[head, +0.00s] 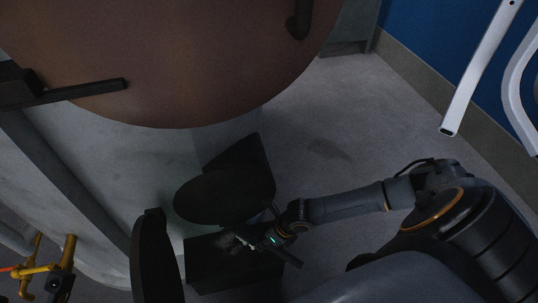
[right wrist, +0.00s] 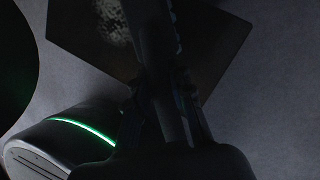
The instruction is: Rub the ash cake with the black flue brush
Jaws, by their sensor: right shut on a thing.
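My right gripper (head: 268,238) is low in the middle of the head view, its arm coming in from the right. It is shut on the black flue brush, whose dark shaft (right wrist: 158,60) runs up between the fingers in the right wrist view. The brush's far end is too dark to make out. The ash cake (head: 233,240) is a pale, speckled grey patch on a black plate (head: 215,272), just left of my gripper. The ash cake also shows in the right wrist view (right wrist: 110,20), left of the shaft. I cannot tell whether brush and ash touch. My left gripper is not in view.
A black oval plate (head: 215,197) sits just above the ash area. A large brown rounded body (head: 180,60) fills the top. A tall black piece (head: 153,262) stands at left. Yellow pipe fittings (head: 50,268) are at lower left. Grey floor (head: 350,120) is open at right.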

